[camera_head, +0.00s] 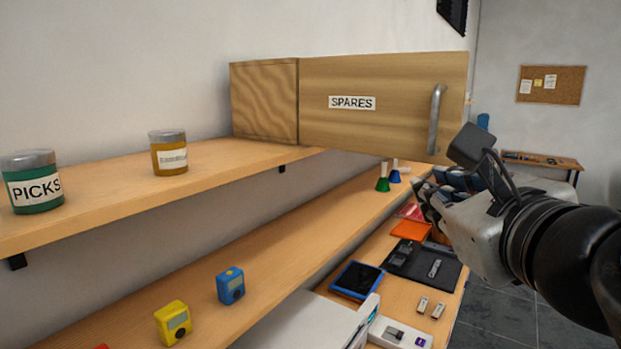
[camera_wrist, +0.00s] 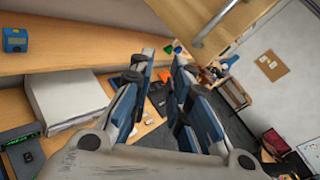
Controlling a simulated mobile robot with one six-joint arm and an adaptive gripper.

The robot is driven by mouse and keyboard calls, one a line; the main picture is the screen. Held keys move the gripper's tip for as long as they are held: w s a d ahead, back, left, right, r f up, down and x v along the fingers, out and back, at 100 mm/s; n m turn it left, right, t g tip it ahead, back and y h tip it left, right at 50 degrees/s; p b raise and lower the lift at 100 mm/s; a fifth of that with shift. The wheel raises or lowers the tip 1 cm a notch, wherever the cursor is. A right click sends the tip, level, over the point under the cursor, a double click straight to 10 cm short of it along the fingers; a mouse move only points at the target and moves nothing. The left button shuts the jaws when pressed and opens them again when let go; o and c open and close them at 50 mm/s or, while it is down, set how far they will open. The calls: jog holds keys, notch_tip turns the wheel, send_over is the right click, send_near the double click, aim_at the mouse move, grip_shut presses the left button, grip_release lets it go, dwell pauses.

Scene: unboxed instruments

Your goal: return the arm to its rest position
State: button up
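My gripper (camera_head: 437,196) is at the right of the head view, just below and right of the wooden SPARES cabinet (camera_head: 390,80) and its metal handle (camera_head: 436,118). In the wrist view my gripper (camera_wrist: 163,72) shows its two blue-padded fingers apart, with nothing held between them. The fingers point over the workbench, and the cabinet (camera_wrist: 205,15) shows at the top of that view. I see no contact between the gripper and the handle.
The upper shelf holds a green PICKS jar (camera_head: 33,183) and an amber jar (camera_head: 168,155). The lower shelf holds a yellow device (camera_head: 172,323), a blue device (camera_head: 230,286) and a green-bottomed flask (camera_head: 383,180). The bench below carries a blue-framed tablet (camera_head: 358,280) and a dark tray (camera_head: 447,270).

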jog(key=s+a+f+n+g+y+b, duration=0.1)
jog(key=s+a+f+n+g+b, duration=0.1)
jog(key=f+n, duration=0.55)
jog(key=s+a+f+n+g+b, duration=0.2)
jog(key=f+n+b, duration=0.15)
jog(key=f, duration=0.65)
jog(key=s+a+f+n+g+y+b, duration=0.1)
jog(key=a+f+n+g+b, duration=0.1)
jog(key=f+n, duration=0.55)
jog(key=s+d+f+n+g+b, duration=0.1)
jog(key=s+f+n+g, duration=0.1)
jog(key=f, duration=0.4)
jog(key=s+d+f+n+g+h+b, duration=0.1)
jog(key=s+f+n+g+b, duration=0.1)
jog(key=s+f+n, duration=0.2)
jog(key=s+d+f+n+g+h+b, duration=0.1)
jog(key=s+f+n, duration=0.3)
jog(key=f, duration=0.5)
jog(key=shift+f+n+g+b, duration=0.35)
jog(key=shift+n+b, duration=0.25)
jog(key=shift+n, duration=0.65)
